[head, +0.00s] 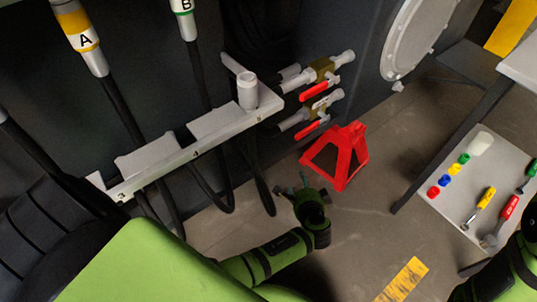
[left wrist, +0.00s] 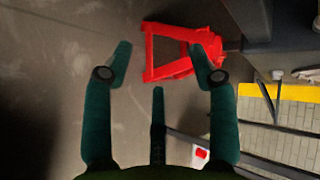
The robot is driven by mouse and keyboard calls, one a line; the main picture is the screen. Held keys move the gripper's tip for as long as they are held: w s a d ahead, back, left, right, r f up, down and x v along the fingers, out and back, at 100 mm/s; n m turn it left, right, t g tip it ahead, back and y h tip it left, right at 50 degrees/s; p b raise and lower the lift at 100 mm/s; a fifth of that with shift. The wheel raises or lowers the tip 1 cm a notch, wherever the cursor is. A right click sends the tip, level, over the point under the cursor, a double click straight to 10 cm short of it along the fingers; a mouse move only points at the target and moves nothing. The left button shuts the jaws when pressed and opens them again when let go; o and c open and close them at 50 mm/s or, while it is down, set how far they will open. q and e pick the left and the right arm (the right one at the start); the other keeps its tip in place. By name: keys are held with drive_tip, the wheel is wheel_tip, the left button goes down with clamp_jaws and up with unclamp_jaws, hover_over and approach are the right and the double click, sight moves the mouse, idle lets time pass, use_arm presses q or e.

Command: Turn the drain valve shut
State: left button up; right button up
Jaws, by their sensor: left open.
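Two valves with brass bodies and red lever handles sit on grey pipes at the chassis side in the head view, an upper valve (head: 322,68) and a lower valve (head: 318,104). Both red levers lie roughly along their pipes. I cannot tell which is the drain valve. My left gripper (head: 303,184) is below the valves, apart from them, near the red stand. My right gripper is out of frame.
A red jack stand (head: 338,155) stands on the floor below the valves. A numbered grey rack (head: 180,150) with hanging hoses is at left. A tray (head: 470,185) with tools and coloured caps is at right. Open floor (head: 350,230) lies between.

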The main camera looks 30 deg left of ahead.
use_arm(q)
drive_tip(key=s+f+n+g+h+p, duration=0.1)
drive_tip(key=s+f+g+h+p, duration=0.1)
drive_tip(key=s+p, duration=0.3)
drive_tip(key=s+a+f+n+g+h+p, duration=0.1)
drive_tip(key=s+f+p, duration=0.4)
drive_tip(key=s, duration=0.7)
drive_tip(key=shift+s+g+h+p, duration=0.15)
drive_tip(key=shift+g+h+p, duration=0.6)
drive_tip(key=shift+g, duration=0.25)
drive_tip(key=shift+f, duration=0.1)
drive_tip(key=shift+c, duration=0.4)
